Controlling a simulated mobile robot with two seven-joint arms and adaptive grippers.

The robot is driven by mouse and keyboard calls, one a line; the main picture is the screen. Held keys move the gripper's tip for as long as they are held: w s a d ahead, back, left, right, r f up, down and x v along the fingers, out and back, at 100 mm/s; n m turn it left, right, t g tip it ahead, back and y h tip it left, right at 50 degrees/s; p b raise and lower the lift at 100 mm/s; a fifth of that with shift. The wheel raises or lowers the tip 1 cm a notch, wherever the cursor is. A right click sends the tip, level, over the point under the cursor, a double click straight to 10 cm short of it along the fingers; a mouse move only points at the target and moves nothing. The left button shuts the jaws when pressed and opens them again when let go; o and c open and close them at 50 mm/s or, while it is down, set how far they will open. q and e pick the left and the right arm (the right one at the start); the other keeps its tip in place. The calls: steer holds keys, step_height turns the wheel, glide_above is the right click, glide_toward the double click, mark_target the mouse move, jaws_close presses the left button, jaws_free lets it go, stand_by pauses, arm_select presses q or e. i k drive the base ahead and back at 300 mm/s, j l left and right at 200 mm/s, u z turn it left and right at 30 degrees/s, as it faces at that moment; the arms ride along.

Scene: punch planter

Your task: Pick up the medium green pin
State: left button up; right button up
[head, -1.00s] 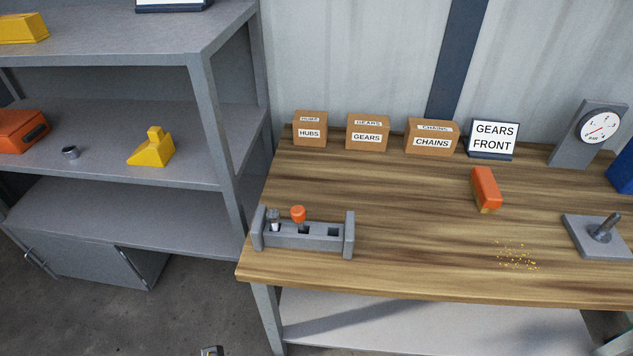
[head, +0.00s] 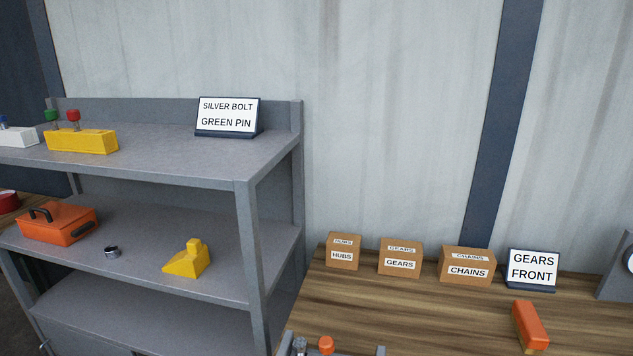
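A green-topped pin (head: 51,116) stands upright on the top shelf at the far left, at the yellow block (head: 82,141). A red-topped pin (head: 73,117) stands in the same yellow block, to its right. I cannot tell the green pin's size class, as no other green pin shows. Its lower part is hidden or too small to make out. A sign (head: 228,117) on the shelf reads SILVER BOLT, GREEN PIN. Neither of my grippers is in view.
The grey shelf (head: 200,155) has a white block (head: 18,137) at its left end, and bare room in front of the sign. An orange toolbox (head: 58,222) and yellow wedge (head: 187,260) sit below. A wooden workbench (head: 420,320) with labelled boxes is at right.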

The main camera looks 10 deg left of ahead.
mark_target(51, 115)
steer(key=u, duration=1.65)
steer(key=k+l+z, duration=0.15)
steer(key=z, duration=1.05)
steer(key=u, duration=1.25)
steer(key=i+j+z, duration=0.1)
steer(key=i, duration=0.2)
steer(key=i+j, duration=0.2)
steer(key=i+z, duration=0.05)
steer(key=i, duration=0.05)
